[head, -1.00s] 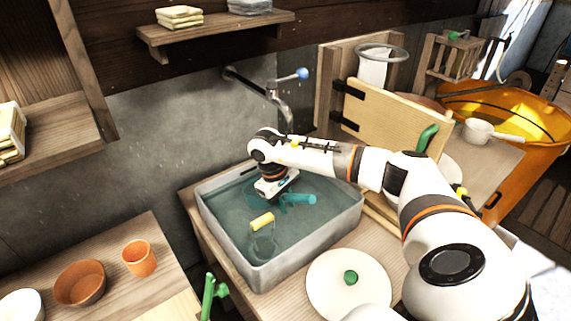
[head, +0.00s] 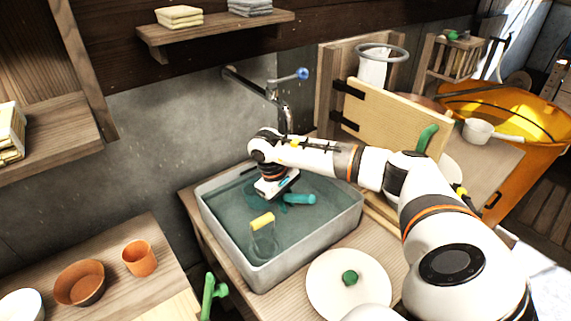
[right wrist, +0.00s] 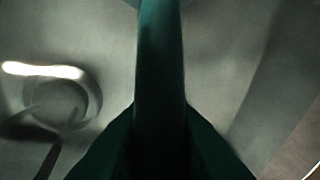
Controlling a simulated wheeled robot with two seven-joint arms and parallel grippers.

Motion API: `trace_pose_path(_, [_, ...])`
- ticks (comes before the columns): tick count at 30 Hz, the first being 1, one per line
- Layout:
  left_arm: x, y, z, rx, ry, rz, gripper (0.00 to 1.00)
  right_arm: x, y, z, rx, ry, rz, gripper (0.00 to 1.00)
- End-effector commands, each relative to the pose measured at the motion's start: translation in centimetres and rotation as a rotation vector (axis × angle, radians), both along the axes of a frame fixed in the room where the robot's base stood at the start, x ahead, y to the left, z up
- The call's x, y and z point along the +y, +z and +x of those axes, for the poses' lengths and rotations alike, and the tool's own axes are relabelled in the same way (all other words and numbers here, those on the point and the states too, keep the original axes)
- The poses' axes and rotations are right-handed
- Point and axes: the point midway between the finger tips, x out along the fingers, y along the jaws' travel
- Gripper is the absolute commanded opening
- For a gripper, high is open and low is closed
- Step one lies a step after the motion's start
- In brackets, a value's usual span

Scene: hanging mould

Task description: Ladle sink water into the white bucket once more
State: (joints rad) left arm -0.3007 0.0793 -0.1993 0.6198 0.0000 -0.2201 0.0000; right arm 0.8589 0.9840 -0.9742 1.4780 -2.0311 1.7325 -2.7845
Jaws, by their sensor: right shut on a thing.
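The grey sink (head: 228,240) is a rectangular basin with greenish water in it. My right gripper (head: 279,199) reaches down into the water, towards the back of the sink. It is shut on a dark teal handle, which fills the middle of the right wrist view (right wrist: 161,70); I take this for the ladle. In the head view a teal piece (head: 300,199) shows just right of the gripper. The ladle's bowl is hidden. I cannot pick out the white bucket with certainty. My left gripper is out of view.
A clear vessel with a yellow handle (head: 262,221) stands in the sink's front part. The tap (head: 282,105) is behind the sink. A round white lid with a green knob (head: 335,297) lies in front. An orange tub (head: 540,150) stands at the right, a terracotta cup (head: 139,258) left.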

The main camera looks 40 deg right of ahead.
Motion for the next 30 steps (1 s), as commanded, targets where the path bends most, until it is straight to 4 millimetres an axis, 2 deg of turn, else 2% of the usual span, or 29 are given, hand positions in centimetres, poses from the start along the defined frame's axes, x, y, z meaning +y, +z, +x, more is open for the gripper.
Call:
trace_pose_path(11, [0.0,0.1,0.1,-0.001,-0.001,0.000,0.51,0.0,0.3,0.1,-0.003,0.000,0.000,0.00])
trace_pose_path(30, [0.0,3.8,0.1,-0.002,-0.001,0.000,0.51,0.0,5.9,0.0,-0.002,-0.001,0.000,0.00])
